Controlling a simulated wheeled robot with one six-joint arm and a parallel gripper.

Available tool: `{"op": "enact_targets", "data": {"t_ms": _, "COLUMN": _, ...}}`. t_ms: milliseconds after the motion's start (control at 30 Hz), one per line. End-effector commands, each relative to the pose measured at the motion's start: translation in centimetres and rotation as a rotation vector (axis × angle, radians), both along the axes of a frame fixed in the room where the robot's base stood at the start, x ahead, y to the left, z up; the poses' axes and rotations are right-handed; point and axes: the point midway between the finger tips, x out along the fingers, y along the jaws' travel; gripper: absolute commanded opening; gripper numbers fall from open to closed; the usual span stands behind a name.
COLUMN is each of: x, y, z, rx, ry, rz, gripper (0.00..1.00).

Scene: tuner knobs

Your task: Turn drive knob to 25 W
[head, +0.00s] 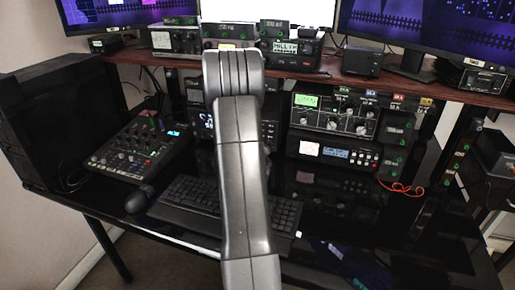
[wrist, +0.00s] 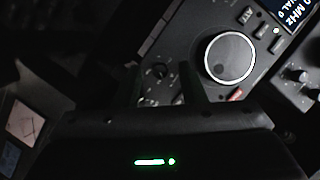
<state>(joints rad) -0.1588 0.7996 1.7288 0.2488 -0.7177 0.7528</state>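In the wrist view, a radio front panel shows at a tilt. A small dark knob (wrist: 158,71) sits on it, left of a large round dial (wrist: 230,57) with a pale ring. No label reading drive or 25 W is legible, so I cannot tell for sure which knob is the drive knob. My gripper (wrist: 163,82) points at the panel, its two dark fingers apart on either side of the small knob. Whether they touch it is too dark to tell.
A lit display (wrist: 296,12) is at the wrist view's top right. In the head view, a mixer (head: 135,145) and mouse (head: 139,199) are at left, a keyboard (head: 185,197) below the arm. A radio with a green screen (head: 335,113) stands at right, under the brown shelf (head: 400,85).

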Motion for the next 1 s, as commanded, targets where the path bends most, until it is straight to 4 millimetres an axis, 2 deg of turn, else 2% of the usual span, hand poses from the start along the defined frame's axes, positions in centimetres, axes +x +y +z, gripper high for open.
{"op": "enact_targets", "data": {"t_ms": 200, "x": 0.02, "y": 0.00, "z": -0.03, "rx": 0.000, "ry": 0.000, "rz": 0.000, "gripper": 0.37}}
{"op": "enact_targets", "data": {"t_ms": 267, "x": 0.01, "y": 0.00, "z": -0.03, "rx": 0.000, "ry": 0.000, "rz": 0.000, "gripper": 0.27}}
{"op": "enact_targets", "data": {"t_ms": 400, "x": 0.00, "y": 0.00, "z": -0.03, "rx": 0.000, "ry": 0.000, "rz": 0.000, "gripper": 0.00}}
{"op": "enact_targets", "data": {"t_ms": 767, "x": 0.01, "y": 0.05, "z": 0.05, "rx": -0.037, "ry": 0.013, "rz": -0.001, "gripper": 0.00}}
{"op": "enact_targets", "data": {"t_ms": 1000, "x": 0.10, "y": 0.19, "z": 0.33, "rx": -0.170, "ry": 0.056, "rz": 0.000, "gripper": 0.00}}
